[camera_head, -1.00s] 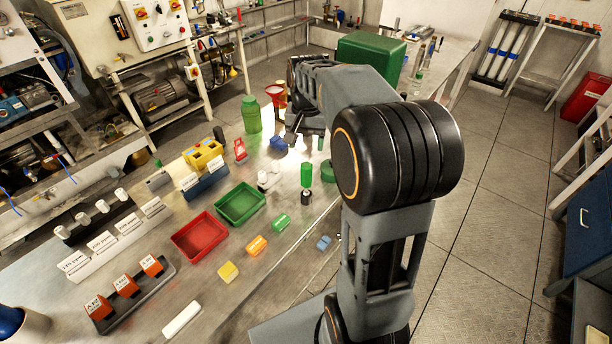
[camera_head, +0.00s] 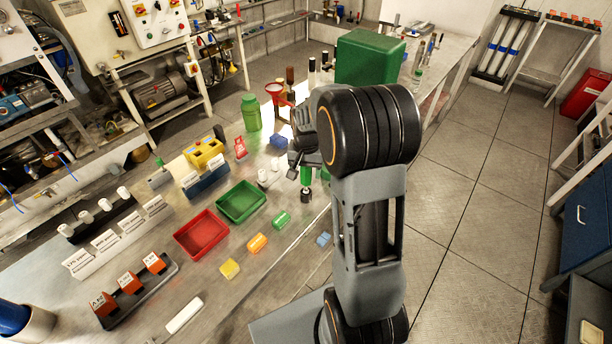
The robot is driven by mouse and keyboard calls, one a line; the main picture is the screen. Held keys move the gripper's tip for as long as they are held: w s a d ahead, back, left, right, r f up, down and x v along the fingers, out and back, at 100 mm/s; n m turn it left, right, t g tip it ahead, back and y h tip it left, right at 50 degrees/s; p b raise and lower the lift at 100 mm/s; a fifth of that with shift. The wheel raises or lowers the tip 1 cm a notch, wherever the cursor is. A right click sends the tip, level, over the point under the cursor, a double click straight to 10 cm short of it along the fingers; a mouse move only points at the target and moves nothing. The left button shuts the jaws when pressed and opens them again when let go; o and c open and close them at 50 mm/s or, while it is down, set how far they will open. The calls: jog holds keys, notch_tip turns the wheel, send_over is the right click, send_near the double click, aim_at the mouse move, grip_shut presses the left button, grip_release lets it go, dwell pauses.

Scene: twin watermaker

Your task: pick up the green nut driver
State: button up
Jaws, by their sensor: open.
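An upright green handle on a dark base (camera_head: 306,175), which looks like the green nut driver, stands on the metal bench near its right edge. My gripper (camera_head: 298,160) is open at its upper part, in front of or beside it. My wrist and arm hide part of this area, so I cannot tell whether the fingers touch the handle or stand around it.
A green tray (camera_head: 241,202) and a red tray (camera_head: 201,234) lie left of it. Green (camera_head: 282,220), orange (camera_head: 257,243) and yellow (camera_head: 229,268) blocks lie along the bench. A green bottle (camera_head: 251,113), a red funnel (camera_head: 280,93) and a large green box (camera_head: 369,58) are farther back.

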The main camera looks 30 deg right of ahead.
jog(key=shift+f, duration=0.35)
jog(key=c, duration=1)
jog(key=shift+o, duration=0.2)
jog(key=shift+r, duration=0.15)
jog(key=shift+r, duration=0.6)
jog(key=w+a+r+b, duration=0.1)
jog(key=w+a+r, duration=0.2)
jog(key=a+r, duration=0.2)
jog(key=w+a+r+b, duration=0.1)
jog(key=w+a+r, duration=0.1)
jog(key=a+r, duration=0.4)
jog(key=shift+w+a+r, duration=0.3)
jog(key=shift+w+a, duration=0.1)
jog(key=shift+a, duration=0.5)
